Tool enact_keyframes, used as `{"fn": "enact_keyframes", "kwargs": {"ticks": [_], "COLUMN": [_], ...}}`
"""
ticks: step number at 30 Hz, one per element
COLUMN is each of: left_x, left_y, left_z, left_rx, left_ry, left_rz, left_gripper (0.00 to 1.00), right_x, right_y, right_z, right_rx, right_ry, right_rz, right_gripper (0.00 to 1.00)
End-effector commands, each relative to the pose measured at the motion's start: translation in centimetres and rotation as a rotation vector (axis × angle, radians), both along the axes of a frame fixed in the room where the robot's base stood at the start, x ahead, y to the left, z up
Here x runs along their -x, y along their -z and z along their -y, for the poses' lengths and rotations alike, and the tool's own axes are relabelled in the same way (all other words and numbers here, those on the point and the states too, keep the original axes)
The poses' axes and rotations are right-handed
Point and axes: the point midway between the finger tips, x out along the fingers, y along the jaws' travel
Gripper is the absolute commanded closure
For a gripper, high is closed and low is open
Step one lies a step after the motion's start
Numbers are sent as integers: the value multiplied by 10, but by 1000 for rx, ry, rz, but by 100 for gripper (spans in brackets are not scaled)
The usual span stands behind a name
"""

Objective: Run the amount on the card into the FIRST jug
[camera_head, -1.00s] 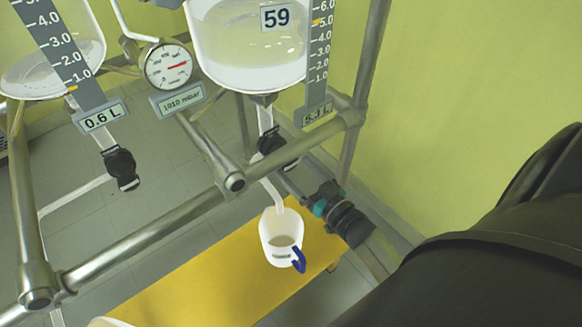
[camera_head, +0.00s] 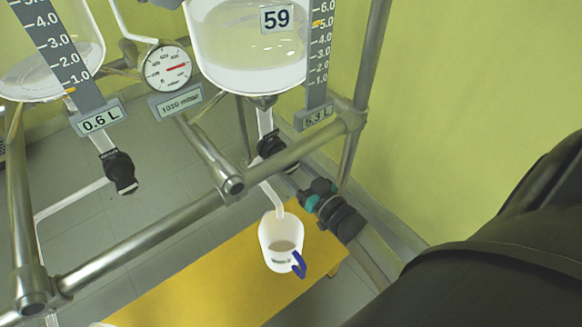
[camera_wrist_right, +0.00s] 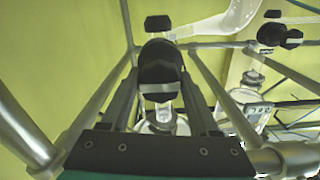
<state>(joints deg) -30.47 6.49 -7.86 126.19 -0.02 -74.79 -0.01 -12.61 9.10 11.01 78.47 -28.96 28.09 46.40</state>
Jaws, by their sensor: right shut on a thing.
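A white jug (camera_head: 281,250) with a blue handle stands on the yellow bench under the outlet pipe of the right glass vessel (camera_head: 245,45). Some greyish liquid shows inside it. The vessel is tagged 59, holds pale liquid, and its scale display (camera_head: 314,117) reads about 5.3 L. Its black drain valve (camera_head: 271,145) sits above the pipe. In the right wrist view, my right gripper (camera_wrist_right: 160,90) is shut on a black valve knob (camera_wrist_right: 160,60). In the head view the gripper's fingers are largely hidden behind the frame rail. My left gripper and the card are not in view.
A left vessel (camera_head: 50,55) with a 0.6 L display (camera_head: 100,118) has its own black valve (camera_head: 120,172). A dial gauge (camera_head: 167,67) hangs between the vessels. Metal rails (camera_head: 145,235) cross in front.

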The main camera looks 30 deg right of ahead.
Motion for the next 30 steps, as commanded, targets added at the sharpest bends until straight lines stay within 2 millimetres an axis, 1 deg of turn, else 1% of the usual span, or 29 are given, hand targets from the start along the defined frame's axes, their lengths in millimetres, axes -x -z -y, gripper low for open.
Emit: {"fn": "enact_keyframes", "kwargs": {"ticks": [1, 11, 12, 20, 26, 30], "left_x": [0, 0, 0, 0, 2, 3], "left_y": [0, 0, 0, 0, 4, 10], "left_z": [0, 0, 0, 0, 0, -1], "left_rx": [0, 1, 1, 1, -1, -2], "left_ry": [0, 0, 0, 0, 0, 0], "left_rz": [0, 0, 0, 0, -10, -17], "left_gripper": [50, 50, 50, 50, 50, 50], "right_x": [0, 0, 0, 0, 0, 0], "right_y": [0, 0, 0, 0, 0, 0], "right_z": [0, 0, 0, 0, 0, 0], "right_rx": [0, -1, -1, 31, 131, 241], "right_ry": [0, 0, 0, 1, 2, 1], "right_rz": [0, 0, 0, 1, 8, 18], "right_gripper": [55, 93, 94, 94, 94, 94]}}
